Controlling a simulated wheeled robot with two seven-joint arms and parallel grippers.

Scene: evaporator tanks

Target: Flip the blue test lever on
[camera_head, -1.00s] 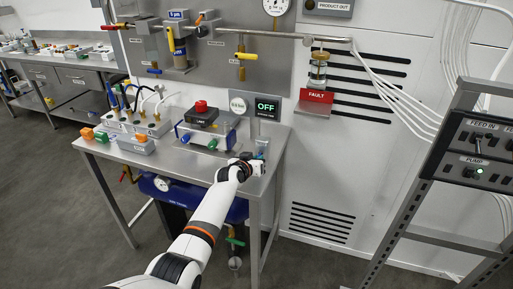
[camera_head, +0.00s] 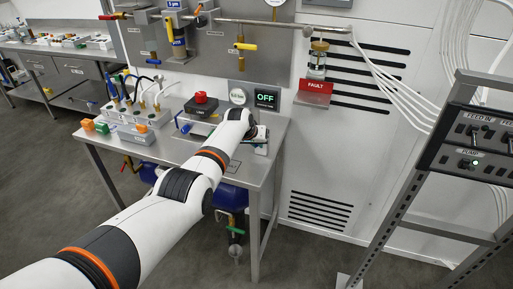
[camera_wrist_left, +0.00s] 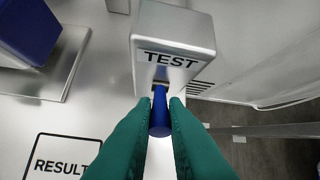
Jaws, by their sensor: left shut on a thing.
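In the left wrist view, a metal box labelled TEST (camera_wrist_left: 178,28) has a blue lever (camera_wrist_left: 160,108) coming out of its front, toward the camera. The two teal fingers of my left gripper (camera_wrist_left: 160,118) are closed on the lever from both sides. In the head view, my left arm reaches over the right end of the steel bench, and its wrist hides the lever and the fingers. A display (camera_head: 267,98) behind the bench reads OFF in green. My right gripper is not in view.
On the steel bench (camera_head: 170,152) stand a box with a red knob (camera_head: 201,98) and a rack of cables with orange and green blocks. A red FAULT sign (camera_head: 315,86) hangs on the wall behind. A rack with switches (camera_head: 478,150) stands at the right.

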